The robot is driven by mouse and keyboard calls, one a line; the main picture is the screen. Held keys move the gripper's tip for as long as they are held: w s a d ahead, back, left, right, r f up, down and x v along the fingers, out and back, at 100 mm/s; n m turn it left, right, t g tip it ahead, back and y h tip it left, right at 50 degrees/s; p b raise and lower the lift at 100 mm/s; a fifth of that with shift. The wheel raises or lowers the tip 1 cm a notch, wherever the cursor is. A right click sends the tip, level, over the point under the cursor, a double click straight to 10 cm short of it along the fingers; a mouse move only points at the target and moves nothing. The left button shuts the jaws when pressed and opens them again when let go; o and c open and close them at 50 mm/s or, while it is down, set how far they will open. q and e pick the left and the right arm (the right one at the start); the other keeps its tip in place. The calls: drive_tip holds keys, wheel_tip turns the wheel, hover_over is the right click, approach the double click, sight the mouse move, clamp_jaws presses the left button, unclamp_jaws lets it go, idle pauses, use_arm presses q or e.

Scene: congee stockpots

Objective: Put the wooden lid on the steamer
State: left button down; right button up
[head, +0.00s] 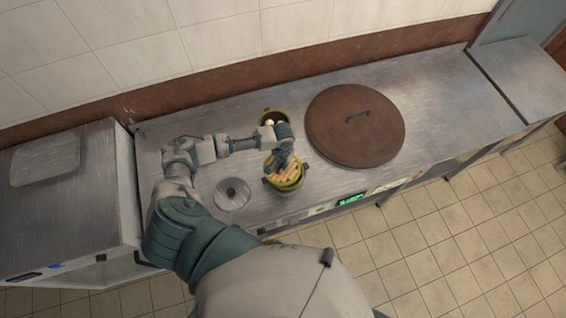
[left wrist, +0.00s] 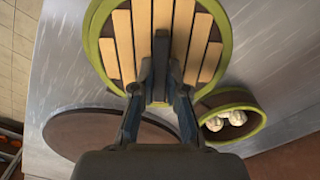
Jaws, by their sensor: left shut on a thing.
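The wooden lid (left wrist: 194,35) has light slats on a darker round base, with a green band around it. In the head view the lid (head: 284,172) is near the front edge of the steel counter; whether it touches the counter is unclear. My left gripper (left wrist: 160,75) is shut on the lid's middle, over the slats; in the head view the gripper (head: 284,160) partly covers the lid. The steamer (left wrist: 257,128) is a green-rimmed round container, open, with white buns (left wrist: 226,120) inside. In the head view the steamer (head: 264,118) stands behind the lid, partly hidden by my wrist. My right gripper is out of view.
A large brown round cover (head: 354,125) with a handle lies right of the lid and steamer. A small round metal lid (head: 232,195) with a dark knob lies to the left. The counter's right part (head: 440,95) is clear. A tiled wall stands behind.

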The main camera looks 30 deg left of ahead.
use_arm(q)
drive_tip(key=shift+d, duration=0.15)
drive_tip(key=shift+d+r, duration=0.1)
drive_tip(key=shift+d, duration=0.1)
drive_tip(key=shift+d+p, duration=0.2)
drive_tip(key=shift+p, duration=0.15)
drive_tip(key=shift+d, duration=0.35)
drive_tip(key=shift+a, duration=0.25)
drive_tip(key=shift+a+f, duration=0.25)
drive_tip(key=shift+f, duration=0.05)
drive_tip(key=shift+r, duration=0.1)
drive_tip(key=shift+d+r, duration=0.25)
drive_tip(key=shift+d+r+p, duration=0.1)
drive_tip(key=shift+r+p, duration=0.3)
drive_tip(key=shift+p, duration=0.4)
drive_tip(key=shift+a+r, duration=0.15)
drive_tip(key=shift+a, duration=0.05)
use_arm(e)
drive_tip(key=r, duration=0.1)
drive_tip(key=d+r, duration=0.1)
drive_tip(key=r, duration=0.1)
